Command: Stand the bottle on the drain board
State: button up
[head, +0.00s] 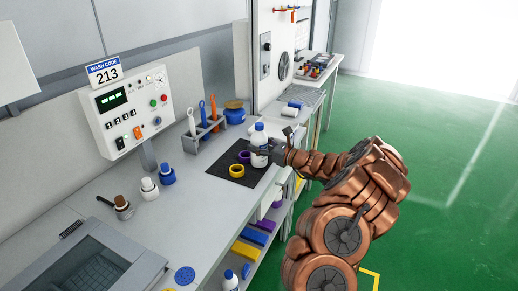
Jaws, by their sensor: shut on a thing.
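The fingers are small and partly hidden at this distance. I cannot tell whether the bottle's base touches the mat or is slightly above it. A grey ribbed board (304,96), which may be the drain board, lies farther back on the bench.
A yellow ring (237,170) and a purple ring (244,156) lie on the mat, left of the bottle. A tool holder (205,138), blue tub (235,115) and control box (130,110) stand behind. A sink (90,275) is front left. Shelves below hold blocks and another bottle (231,282).

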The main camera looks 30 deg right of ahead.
grip_shut()
jog(key=shift+r, duration=0.15)
